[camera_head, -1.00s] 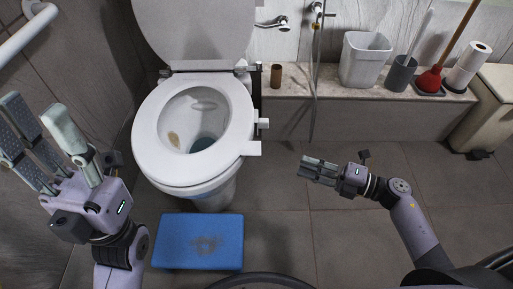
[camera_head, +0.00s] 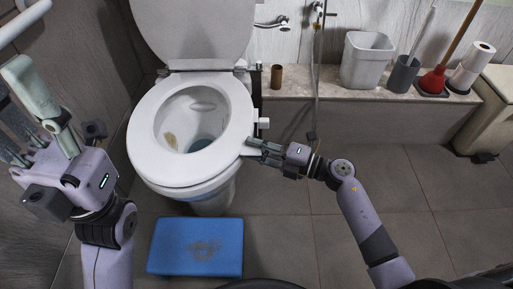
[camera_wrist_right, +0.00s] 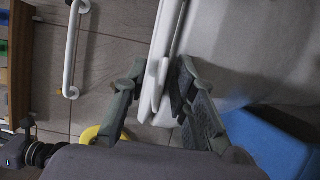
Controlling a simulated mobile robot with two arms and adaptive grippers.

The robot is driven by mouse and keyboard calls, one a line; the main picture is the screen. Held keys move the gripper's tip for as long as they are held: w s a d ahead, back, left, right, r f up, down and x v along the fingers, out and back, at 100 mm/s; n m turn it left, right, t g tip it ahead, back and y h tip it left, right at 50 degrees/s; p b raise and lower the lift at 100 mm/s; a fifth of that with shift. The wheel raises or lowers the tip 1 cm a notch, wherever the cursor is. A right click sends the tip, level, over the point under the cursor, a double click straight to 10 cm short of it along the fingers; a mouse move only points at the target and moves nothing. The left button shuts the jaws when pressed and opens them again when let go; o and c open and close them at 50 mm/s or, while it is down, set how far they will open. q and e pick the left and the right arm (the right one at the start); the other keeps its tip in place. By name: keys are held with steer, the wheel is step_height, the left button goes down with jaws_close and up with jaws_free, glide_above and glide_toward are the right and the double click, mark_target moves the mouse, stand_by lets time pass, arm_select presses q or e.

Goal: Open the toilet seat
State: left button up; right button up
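The toilet's white lid (camera_head: 195,30) stands raised against the back. The oval seat ring (camera_head: 146,130) lies down on the bowl. A white tab (camera_head: 250,150) sticks out from the seat's right side. My right gripper (camera_head: 258,150) is at this tab. In the right wrist view its two fingers (camera_wrist_right: 160,78) are apart, one on each side of the white tab (camera_wrist_right: 150,90); I cannot tell if they touch it. My left gripper (camera_head: 20,105) is at the left edge, its fingers spread and empty, clear of the toilet.
The floor at right is free.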

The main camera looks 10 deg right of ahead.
jaws_close()
stand_by(0.8)
